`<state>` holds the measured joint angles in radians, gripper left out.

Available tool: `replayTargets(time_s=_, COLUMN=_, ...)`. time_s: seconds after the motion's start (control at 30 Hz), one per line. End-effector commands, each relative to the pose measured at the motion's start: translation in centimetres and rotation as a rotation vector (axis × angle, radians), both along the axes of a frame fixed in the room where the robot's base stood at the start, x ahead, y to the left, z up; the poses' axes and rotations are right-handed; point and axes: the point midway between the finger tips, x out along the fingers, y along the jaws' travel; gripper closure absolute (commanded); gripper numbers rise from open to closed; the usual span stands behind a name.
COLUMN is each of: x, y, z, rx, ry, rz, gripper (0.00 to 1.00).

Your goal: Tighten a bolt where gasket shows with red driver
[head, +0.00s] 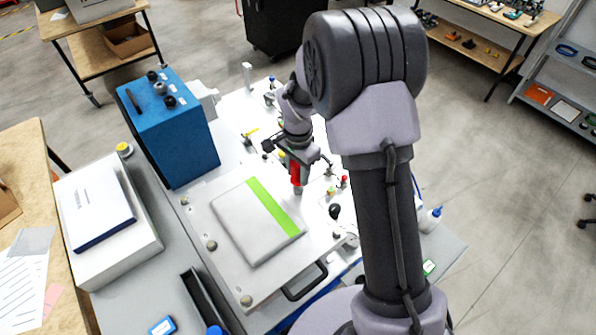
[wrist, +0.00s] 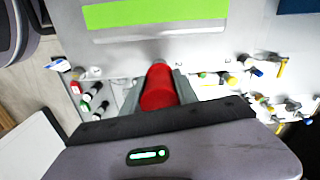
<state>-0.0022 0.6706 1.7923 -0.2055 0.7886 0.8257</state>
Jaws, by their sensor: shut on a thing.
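My gripper (head: 297,160) is shut on the red driver (head: 296,173), which hangs upright below it with its grey lower end pointing down. In the wrist view the red driver (wrist: 158,88) sits between the two grey fingers of my gripper (wrist: 158,92). The driver is just beside the right edge of a flat grey cover (head: 258,222) with a bright green strip (head: 272,205). The green strip also shows in the wrist view (wrist: 155,13). The driver's tip is small in the head view, and I cannot tell whether it touches anything. No bolt or gasket can be made out clearly.
A blue box (head: 172,130) stands at the back left of the white work surface. Several small coloured-handled tools stand near my gripper, including a red-topped one (head: 344,181). A black handle (head: 305,282) is at the panel's front edge. A white box (head: 108,220) stands at left.

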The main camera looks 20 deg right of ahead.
Motion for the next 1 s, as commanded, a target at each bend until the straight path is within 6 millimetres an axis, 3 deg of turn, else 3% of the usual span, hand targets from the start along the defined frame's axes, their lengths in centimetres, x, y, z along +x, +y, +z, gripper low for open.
replayTargets(time_s=0.57, x=0.02, y=0.0, z=-0.15, rx=0.001, ry=-0.001, rz=-0.029, gripper=1.0)
replayTargets(time_s=1.0, x=0.09, y=-0.03, z=-0.54, rx=0.0, ry=-0.001, rz=-0.601, gripper=1.0)
